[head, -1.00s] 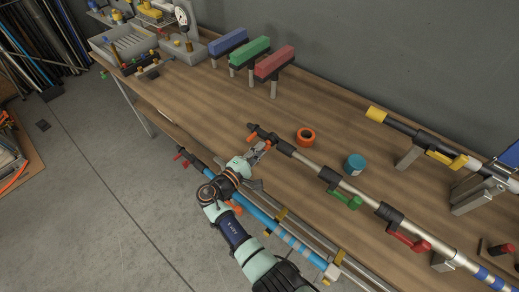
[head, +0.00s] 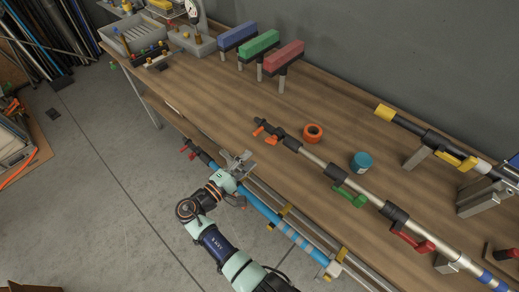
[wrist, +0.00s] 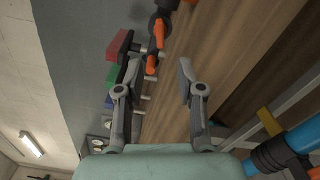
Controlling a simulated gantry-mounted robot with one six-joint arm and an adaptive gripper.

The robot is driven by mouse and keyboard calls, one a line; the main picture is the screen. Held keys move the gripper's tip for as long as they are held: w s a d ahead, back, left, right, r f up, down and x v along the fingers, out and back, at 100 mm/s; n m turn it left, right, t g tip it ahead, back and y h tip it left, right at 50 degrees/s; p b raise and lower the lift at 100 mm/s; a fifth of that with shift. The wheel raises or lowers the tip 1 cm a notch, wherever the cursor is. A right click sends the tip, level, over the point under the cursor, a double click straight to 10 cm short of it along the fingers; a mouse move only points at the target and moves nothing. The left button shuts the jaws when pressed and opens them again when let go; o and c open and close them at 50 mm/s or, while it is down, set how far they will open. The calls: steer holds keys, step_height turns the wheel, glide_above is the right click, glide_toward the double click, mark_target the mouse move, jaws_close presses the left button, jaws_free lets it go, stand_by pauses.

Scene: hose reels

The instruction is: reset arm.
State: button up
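My gripper (head: 238,160) is in the head view near the front edge of the wooden table, to the left of a silver pole's near end. In the wrist view my gripper (wrist: 160,75) has its two fingers spread apart with nothing between them. The silver pole (head: 313,160) has a black end with an orange lever (head: 270,140), clear of my fingers. The orange lever also shows in the wrist view (wrist: 158,36), beyond the left finger.
A blue pole (head: 262,210) runs along the table's front, close to my arm. An orange tape roll (head: 313,132) and a teal jar (head: 361,163) stand on the table. Blue, green and red blocks (head: 284,57) stand at the back. Bare tabletop (head: 210,95) lies left of the poles.

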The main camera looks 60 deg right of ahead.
steer(key=v, duration=0.3)
stand_by(0.5)
steer(key=w+a+m+t+y, duration=0.35)
steer(key=a+t+y, duration=0.5)
steer(key=a, duration=0.45)
steer(key=s+a+r+n+t+y+p, duration=0.15)
steer(key=a+r+t+y, duration=0.3)
steer(key=a+r, duration=0.45)
steer(key=s+a+r+n+t+y, duration=0.1)
steer(key=s+a+r+t+y, duration=0.1)
steer(key=a+r+t+y, duration=0.65)
step_height(320, 180, up, 30)
steer(key=a+g+h+p, duration=0.1)
steer(key=g+h+p, duration=0.3)
steer(key=p, duration=2.8)
steer(key=shift+a, duration=0.25)
